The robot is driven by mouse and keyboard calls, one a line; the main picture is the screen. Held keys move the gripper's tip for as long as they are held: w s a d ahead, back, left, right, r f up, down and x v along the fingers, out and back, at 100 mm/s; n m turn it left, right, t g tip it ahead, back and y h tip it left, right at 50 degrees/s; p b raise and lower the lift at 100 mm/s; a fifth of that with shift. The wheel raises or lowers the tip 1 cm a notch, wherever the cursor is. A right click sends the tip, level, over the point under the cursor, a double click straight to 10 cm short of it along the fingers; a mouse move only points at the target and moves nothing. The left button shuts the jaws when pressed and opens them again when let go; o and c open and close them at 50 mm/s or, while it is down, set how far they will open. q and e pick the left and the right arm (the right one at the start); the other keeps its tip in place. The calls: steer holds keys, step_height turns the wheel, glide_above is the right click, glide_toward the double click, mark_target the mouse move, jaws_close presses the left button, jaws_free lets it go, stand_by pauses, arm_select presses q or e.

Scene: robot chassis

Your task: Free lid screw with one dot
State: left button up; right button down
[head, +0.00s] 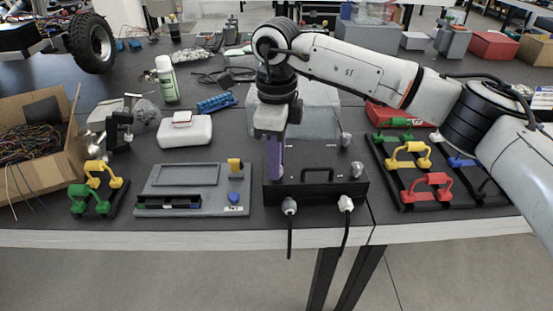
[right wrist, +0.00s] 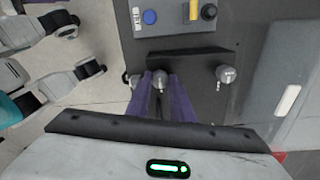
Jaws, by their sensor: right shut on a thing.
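A black box with a lid and a dark handle (head: 318,174) stands at the table's front edge. Grey knob-like screws sit on its right side, one at the back (head: 345,140) and one at the front (head: 357,169). My right gripper (head: 275,172) points down over the left front part of the lid. In the right wrist view its purple fingers (right wrist: 161,98) are shut around a grey screw (right wrist: 160,77). Another grey screw (right wrist: 226,74) stands apart from the fingers. I cannot read dot marks on any screw. My left gripper is not in view.
A grey tray (head: 160,208) with a yellow and a blue piece lies left of the box. Two cable connectors (head: 346,203) hang at the box's front. A rack with coloured handles (head: 410,195) stands to the right. A white case (head: 185,132) lies behind the tray.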

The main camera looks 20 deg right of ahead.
stand_by(0.4)
steer(key=c, duration=1.6)
jaws_free()
steer(key=shift+o, duration=0.2)
step_height(320, 180, up, 10)
steer(key=shift+r, duration=0.15)
